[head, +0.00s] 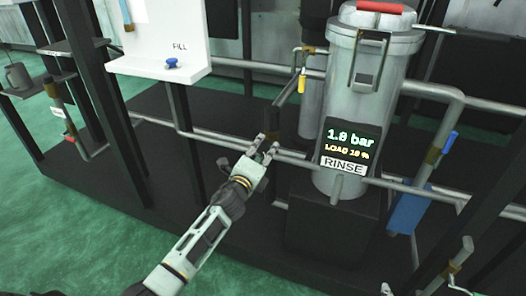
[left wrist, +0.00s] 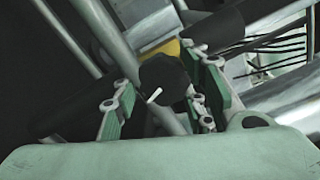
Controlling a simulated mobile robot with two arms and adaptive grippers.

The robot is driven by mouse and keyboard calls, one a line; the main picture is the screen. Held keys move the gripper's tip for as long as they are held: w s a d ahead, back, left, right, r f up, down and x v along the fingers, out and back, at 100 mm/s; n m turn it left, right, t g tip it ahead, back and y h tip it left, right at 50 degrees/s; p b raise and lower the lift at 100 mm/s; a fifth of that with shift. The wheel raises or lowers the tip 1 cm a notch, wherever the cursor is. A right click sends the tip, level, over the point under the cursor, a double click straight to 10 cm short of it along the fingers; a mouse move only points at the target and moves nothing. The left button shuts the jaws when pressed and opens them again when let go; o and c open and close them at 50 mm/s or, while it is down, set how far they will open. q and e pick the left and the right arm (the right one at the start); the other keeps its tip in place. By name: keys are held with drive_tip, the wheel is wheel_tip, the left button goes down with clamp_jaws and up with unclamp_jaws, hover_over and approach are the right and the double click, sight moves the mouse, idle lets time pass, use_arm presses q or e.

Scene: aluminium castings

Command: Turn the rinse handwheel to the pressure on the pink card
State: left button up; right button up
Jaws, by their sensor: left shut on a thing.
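A dark round handwheel (left wrist: 163,77) with a short white mark on its face sits between the fingers of my left gripper (left wrist: 155,103) in the left wrist view. In the head view my left gripper (head: 265,148) is at a pipe left of the rinse vessel and is shut on the handwheel, which it mostly hides. The rinse vessel's display (head: 350,143) reads 1.8 bar and LOAD 18 %, above a RINSE label (head: 344,165). No pink card shows. Small pale parts at the bottom right edge may belong to my right gripper, but I cannot tell its state.
The grey rinse vessel (head: 375,75) has a red-topped lid. Pipes and dark posts surround my left arm. Green floor lies at lower left.

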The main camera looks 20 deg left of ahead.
use_arm(q)
drive_tip(key=o, duration=1.1)
drive_tip(key=shift+a+f, duration=0.1)
drive_tip(key=shift+a, duration=0.1)
drive_tip(key=shift+d, duration=0.1)
drive_tip(key=shift+s, duration=0.15)
drive_tip(key=s, duration=1.1)
drive_tip(key=shift+s, duration=0.4)
